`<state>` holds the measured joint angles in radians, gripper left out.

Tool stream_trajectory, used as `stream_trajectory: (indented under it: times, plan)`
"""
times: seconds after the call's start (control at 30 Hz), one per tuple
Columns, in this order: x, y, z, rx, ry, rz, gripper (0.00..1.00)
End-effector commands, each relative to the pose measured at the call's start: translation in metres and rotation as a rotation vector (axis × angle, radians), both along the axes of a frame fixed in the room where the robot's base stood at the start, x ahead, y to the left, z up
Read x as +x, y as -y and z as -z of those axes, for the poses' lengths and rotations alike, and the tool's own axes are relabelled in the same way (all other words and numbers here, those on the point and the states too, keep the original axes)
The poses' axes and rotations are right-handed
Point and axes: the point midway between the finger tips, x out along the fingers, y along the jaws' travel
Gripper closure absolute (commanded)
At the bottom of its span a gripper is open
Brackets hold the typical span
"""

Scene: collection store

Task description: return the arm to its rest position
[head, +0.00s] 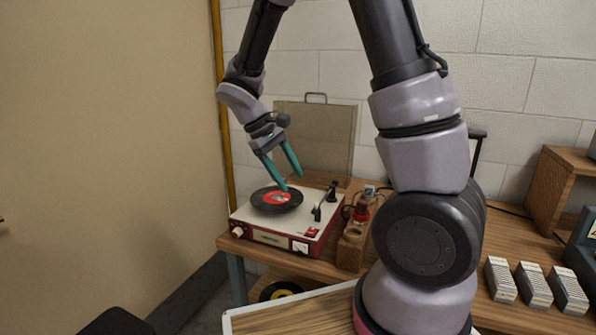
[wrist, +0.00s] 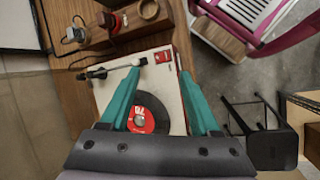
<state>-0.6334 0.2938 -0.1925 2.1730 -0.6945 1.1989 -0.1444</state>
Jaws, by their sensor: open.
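My gripper (head: 293,182) has two teal fingers and hangs above the record player, pointing down. It is open, with nothing between the fingers. In the wrist view the gripper (wrist: 160,72) also shows its spread fingers over the record player. A black record with a red label (head: 276,199) lies on the turntable; in the wrist view the record (wrist: 148,113) shows between the fingers. The red and white record player (head: 303,228) stands on the wooden table, its lid raised at the back. My arm is bent, reaching left over the table.
A wooden holder (head: 350,247) with a small red item stands right of the player. Several white card stacks (head: 534,285) and a wooden shelf box (head: 556,194) are on the right. A record with a yellow label (head: 281,291) lies below the table. A wall is on the left.

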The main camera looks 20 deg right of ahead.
Motion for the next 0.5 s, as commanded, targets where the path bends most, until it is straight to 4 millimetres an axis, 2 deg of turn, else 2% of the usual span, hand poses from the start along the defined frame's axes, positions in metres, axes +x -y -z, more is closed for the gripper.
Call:
stream_trajectory:
  times: [0.17, 0.5]
  plan:
    - [-0.0027, 0.0029, -0.0083, 0.035, 0.020, 0.031, 0.37]
    - [-0.0032, 0.0033, -0.0095, 0.041, 0.023, 0.036, 0.37]
